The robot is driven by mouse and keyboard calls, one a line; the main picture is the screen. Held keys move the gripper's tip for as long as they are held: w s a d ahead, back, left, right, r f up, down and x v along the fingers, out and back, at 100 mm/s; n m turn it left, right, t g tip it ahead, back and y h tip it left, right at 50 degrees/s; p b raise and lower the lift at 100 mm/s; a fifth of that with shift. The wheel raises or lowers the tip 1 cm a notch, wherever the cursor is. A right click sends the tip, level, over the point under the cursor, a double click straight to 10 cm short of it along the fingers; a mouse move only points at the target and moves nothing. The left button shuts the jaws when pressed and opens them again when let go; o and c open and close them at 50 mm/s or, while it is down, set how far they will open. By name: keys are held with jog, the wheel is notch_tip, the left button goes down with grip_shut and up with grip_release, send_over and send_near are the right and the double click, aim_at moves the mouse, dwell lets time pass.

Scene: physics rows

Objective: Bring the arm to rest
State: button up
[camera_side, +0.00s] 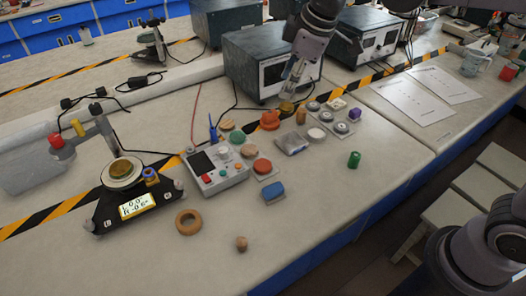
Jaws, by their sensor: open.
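My gripper (292,76) is at the upper middle of the side view, pointing down above the back of the bench, in front of a dark metal box. It is open. A small yellowish round piece (287,107) is just below its fingertips. I cannot tell whether the fingers touch it. I see nothing held between the fingers. The bench top (330,200) runs across the view.
An orange-red piece (270,120), a grey control box (216,165) and a black balance device (135,200) stand left of my gripper. A wooden ring (188,222), blue block (273,192) and green cylinder (354,159) lie nearer. The front right bench is mostly clear.

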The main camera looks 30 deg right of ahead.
jog(key=s+d+f+m+t, duration=0.1)
jog(key=s+d+f+m, duration=0.3)
jog(key=s+d+m, duration=0.1)
jog(key=s+d+f+m+t+h, duration=0.1)
jog(key=s+d+f+m, duration=0.4)
jog(key=s, duration=0.5)
jog(key=shift+s+d+f+t, duration=0.15)
jog(key=shift+d+f+t, duration=0.1)
jog(key=shift+d+t, duration=0.5)
jog(key=shift+d, duration=0.15)
jog(key=shift+c, duration=0.3)
